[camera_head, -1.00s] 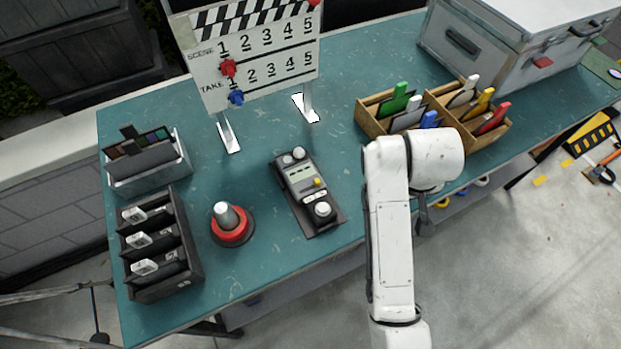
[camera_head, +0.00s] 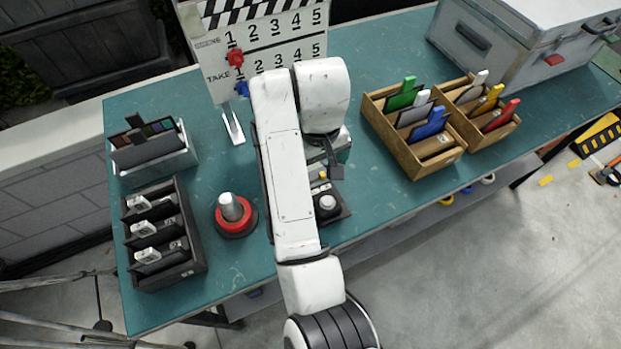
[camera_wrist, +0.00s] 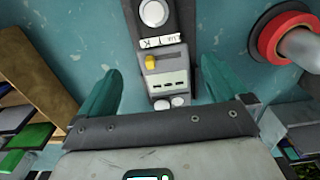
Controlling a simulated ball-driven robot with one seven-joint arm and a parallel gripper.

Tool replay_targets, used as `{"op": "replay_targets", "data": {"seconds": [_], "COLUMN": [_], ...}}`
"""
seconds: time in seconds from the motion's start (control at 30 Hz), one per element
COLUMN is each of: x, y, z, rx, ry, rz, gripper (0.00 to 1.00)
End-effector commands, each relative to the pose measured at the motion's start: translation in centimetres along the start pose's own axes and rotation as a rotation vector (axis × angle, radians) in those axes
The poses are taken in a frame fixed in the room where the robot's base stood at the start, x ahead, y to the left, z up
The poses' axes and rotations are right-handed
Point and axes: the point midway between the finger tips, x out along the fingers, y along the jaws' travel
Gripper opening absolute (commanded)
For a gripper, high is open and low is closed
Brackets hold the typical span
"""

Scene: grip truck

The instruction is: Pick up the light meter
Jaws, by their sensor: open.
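The light meter is a dark grey, box-shaped device with a round white dial, a yellow knob and a pale panel. In the head view, the light meter (camera_head: 329,208) lies on the teal table, mostly hidden behind my arm. In the wrist view, the light meter (camera_wrist: 165,60) runs up the middle, with its dial at the top and two round knobs at the near end. My gripper (camera_wrist: 160,66) is open, its teal fingers on either side of the meter's near part, with gaps showing. In the head view the fingers are mostly hidden by my arm.
A red-based grey cone (camera_head: 233,215) stands close left of the meter; it also shows in the wrist view (camera_wrist: 285,38). A black slotted rack (camera_head: 163,275) is farther left. Wooden card boxes (camera_head: 415,157) are right, the clapperboard (camera_head: 272,38) behind.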

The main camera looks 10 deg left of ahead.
Motion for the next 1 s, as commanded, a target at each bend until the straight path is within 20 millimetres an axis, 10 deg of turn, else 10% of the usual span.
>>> {"op": "replay_targets", "data": {"seconds": [0.83, 1.0], "x": [6.8, 6.8], "y": [-0.4, -0.4], "z": [0.2, 0.2], "rx": [0.001, 0.001], "ry": [0.0, 0.0], "rz": [-0.001, -0.001], "gripper": [1.0, 0.84]}}
